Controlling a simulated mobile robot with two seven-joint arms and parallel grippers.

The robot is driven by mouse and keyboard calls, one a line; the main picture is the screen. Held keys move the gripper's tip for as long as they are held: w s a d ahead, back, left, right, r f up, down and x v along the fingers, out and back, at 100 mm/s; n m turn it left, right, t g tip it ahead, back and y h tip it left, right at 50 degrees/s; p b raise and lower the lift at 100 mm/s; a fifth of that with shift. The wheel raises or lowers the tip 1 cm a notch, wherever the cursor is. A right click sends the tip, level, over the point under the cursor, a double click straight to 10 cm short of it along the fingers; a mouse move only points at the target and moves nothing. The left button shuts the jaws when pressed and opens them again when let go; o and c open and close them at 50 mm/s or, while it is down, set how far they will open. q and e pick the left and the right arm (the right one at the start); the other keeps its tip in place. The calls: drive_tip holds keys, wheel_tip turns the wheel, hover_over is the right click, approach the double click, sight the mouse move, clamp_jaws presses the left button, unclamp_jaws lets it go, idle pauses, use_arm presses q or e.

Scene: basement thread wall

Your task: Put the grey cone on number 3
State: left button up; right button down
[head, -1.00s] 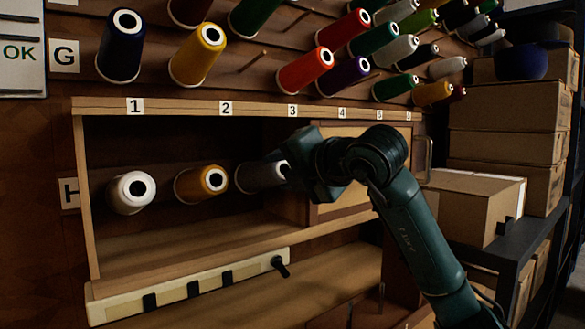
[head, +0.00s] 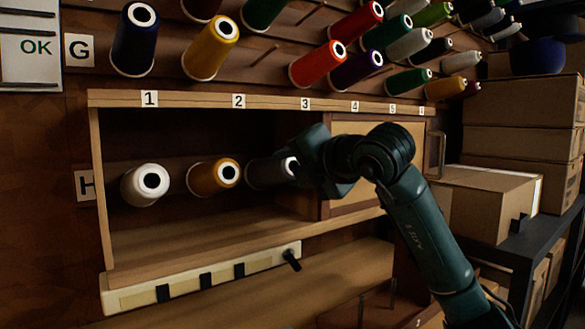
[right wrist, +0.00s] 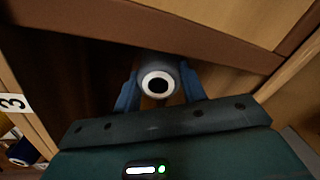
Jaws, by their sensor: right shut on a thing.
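The grey cone (head: 268,172) lies in the open shelf compartment in row H, to the right of the white and amber cones, below and a little left of the number 3 label (head: 305,104). My right gripper (head: 293,167) reaches in from the right and is shut on the cone's near end. In the right wrist view the cone's pale ring end (right wrist: 158,82) sits between the two blue fingers. The cone's far end is in shadow, so I cannot tell whether it is still on a peg. My left gripper is not in view.
A white cone (head: 146,184) and an amber cone (head: 215,174) share the compartment. An empty peg (head: 265,56) stands in row G between the yellow cone (head: 210,48) and the red cone (head: 317,65). The wooden shelf top (head: 190,97) lies between the rows. Boxes stand at right.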

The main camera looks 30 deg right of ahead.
drive_tip(key=c, duration=0.7)
unclamp_jaws()
drive_tip(key=shift+c, duration=0.2)
drive_tip(key=v, duration=1.3)
drive_tip(key=shift+p, duration=0.4)
drive_tip(key=shift+r, duration=0.1)
